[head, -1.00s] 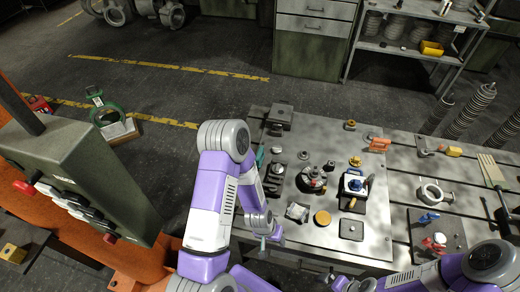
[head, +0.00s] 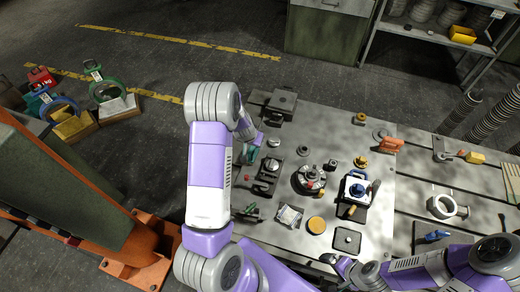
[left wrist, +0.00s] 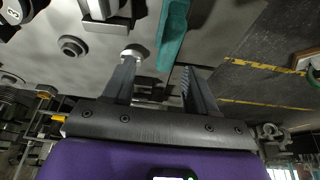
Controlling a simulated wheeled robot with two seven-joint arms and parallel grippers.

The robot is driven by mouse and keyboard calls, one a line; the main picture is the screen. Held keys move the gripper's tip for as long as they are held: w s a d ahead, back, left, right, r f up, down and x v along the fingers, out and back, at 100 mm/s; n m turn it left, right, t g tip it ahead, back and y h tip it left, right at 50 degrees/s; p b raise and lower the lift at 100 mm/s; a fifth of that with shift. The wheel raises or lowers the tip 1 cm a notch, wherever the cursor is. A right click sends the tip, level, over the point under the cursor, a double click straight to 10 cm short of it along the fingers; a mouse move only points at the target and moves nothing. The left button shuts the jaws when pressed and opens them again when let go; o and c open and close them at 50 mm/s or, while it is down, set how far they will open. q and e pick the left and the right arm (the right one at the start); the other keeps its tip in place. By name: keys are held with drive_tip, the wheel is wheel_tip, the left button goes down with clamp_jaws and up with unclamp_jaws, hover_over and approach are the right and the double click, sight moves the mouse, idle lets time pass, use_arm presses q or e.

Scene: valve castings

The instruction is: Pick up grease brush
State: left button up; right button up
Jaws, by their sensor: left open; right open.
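A long teal thing (left wrist: 172,36) lies on the grey bench top in the left wrist view, just beyond my left fingertips. It may be the grease brush, but no bristles show. A teal patch (head: 252,154) also shows beside my left arm in the head view. My left gripper (left wrist: 158,72) is open and empty, pointing at the bench near the teal thing, apart from it. In the head view my left arm mostly hides that gripper. My right gripper (head: 335,262) is at the bench's front edge, small and partly hidden, apart from the teal thing.
The bench holds a round fixture (head: 310,180), a block with a blue part (head: 356,188), a brass disc (head: 316,225), a dark square plate (head: 346,240) and a white ring casting (head: 443,206). An orange stand (head: 140,255) is at the left. Floor lies beyond the bench's left edge.

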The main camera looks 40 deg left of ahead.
sight(253, 148)
use_arm(q)
drive_tip(key=shift+w+a+f, duration=0.15)
drive_tip(key=shift+w+f, duration=0.1)
drive_tip(key=shift+f, duration=0.15)
drive_tip(key=f, duration=0.3)
drive_tip(key=a+f+b, duration=0.1)
drive_tip(key=f, duration=0.1)
drive_tip(key=shift+w, duration=0.25)
drive_tip(key=shift+w+a+f, duration=0.1)
drive_tip(key=shift+w+f, duration=0.15)
drive_tip(key=shift+f, duration=0.25)
clamp_jaws()
